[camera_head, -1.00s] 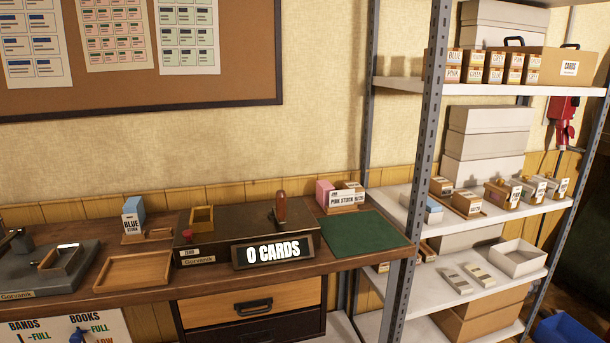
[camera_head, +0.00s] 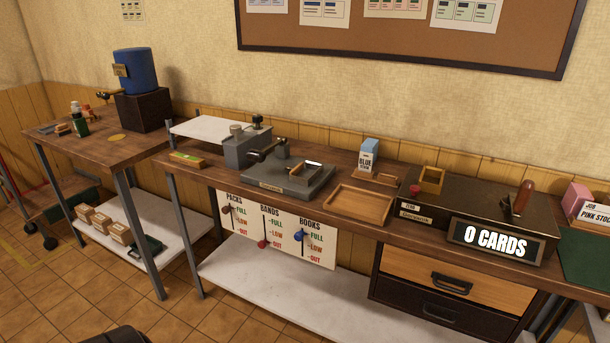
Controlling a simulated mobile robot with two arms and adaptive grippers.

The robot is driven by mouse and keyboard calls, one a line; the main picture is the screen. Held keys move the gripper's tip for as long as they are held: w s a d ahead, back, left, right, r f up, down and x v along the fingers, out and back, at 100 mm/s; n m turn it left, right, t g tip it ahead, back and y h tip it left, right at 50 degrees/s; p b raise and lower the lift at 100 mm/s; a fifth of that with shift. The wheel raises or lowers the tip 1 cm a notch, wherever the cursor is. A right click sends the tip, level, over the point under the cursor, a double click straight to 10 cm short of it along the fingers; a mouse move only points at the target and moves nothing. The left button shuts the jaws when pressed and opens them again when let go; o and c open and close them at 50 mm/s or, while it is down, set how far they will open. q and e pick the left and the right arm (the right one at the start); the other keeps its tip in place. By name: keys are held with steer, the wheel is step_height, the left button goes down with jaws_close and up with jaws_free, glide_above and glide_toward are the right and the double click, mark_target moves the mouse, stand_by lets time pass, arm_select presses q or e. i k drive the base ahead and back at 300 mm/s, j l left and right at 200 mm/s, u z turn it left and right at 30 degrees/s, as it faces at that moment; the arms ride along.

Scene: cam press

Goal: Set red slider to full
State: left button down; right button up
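A white board (camera_head: 282,253) with three vertical sliders hangs below the front edge of the workbench, labelled PACKS, BANDS and BOOKS. Each slider has marks FULL, LOW and OUT from top to bottom. The red slider knob (camera_head: 263,243) is on the BANDS track, low down beside OUT. The blue knob (camera_head: 299,236) on BOOKS is up near FULL. A dark brownish-red knob (camera_head: 226,210) on PACKS is also near FULL. Neither of my grippers is in view.
The workbench holds a grey press (camera_head: 287,178), a wooden tray (camera_head: 358,206) and a dark card machine reading 0 CARDS (camera_head: 495,241). A white lower shelf (camera_head: 290,290) runs beneath the board. A second table (camera_head: 95,130) stands left. Tiled floor (camera_head: 90,290) is open in front.

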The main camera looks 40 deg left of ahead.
mark_target(262, 244)
steer(key=u, duration=1.6)
